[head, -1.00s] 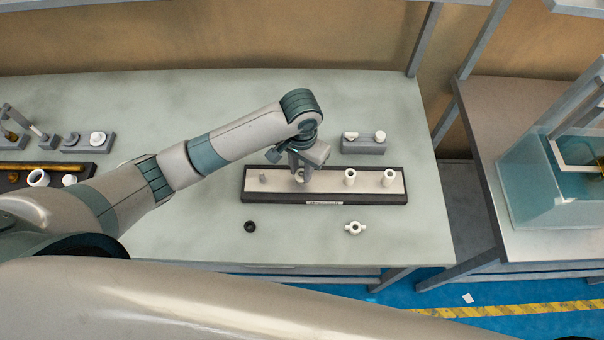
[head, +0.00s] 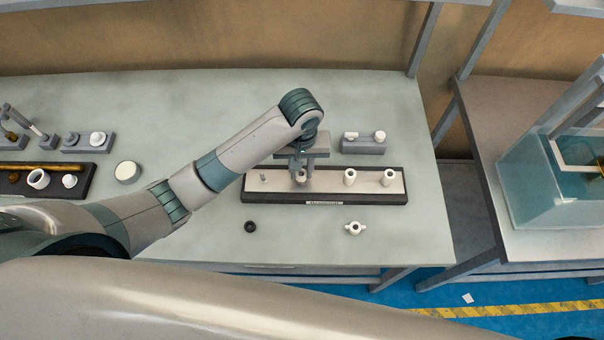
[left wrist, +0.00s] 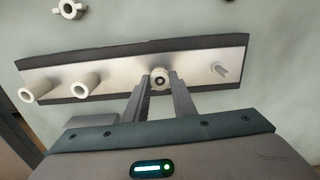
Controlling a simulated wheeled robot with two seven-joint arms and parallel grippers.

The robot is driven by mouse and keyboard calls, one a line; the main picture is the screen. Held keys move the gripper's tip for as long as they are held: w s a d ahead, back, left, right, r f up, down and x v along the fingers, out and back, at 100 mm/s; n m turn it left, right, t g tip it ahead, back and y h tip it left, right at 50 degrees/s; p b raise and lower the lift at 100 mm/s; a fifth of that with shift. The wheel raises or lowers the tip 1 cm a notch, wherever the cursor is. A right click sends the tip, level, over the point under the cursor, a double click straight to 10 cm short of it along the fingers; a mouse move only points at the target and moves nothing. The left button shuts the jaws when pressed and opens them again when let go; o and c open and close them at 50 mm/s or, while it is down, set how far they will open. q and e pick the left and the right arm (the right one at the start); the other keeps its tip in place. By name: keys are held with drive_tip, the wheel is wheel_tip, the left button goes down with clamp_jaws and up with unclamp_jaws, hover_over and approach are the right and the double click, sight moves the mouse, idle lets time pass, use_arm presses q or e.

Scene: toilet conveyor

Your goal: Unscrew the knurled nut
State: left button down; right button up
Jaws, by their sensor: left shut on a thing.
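A long dark-edged tray (head: 325,200) with a pale top lies on the table. A small white round piece with a dark centre stands on it, and I take this to be the knurled nut (left wrist: 160,79); its knurling is too small to make out. My left gripper (head: 302,176) points down over the tray and is shut on this piece. In the left wrist view the two fingertips (left wrist: 161,86) are at its sides, and its round end shows between them. In the head view the fingers partly hide the nut. My right gripper is not in view.
A thin grey stud (head: 263,178) stands left of the nut, and two white hollow cylinders (head: 350,177) (head: 389,178) stand to the right. A black ring (head: 250,227) and a white winged part (head: 354,228) lie in front. A grey block (head: 363,147) sits behind.

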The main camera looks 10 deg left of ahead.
use_arm(q)
drive_tip(key=shift+n, duration=1.4)
drive_tip(key=c, duration=1.8)
unclamp_jaws()
drive_tip(key=shift+r, duration=0.2)
drive_tip(key=shift+r, duration=1.3)
drive_tip(key=o, duration=0.6)
drive_tip(key=shift+r, duration=0.15)
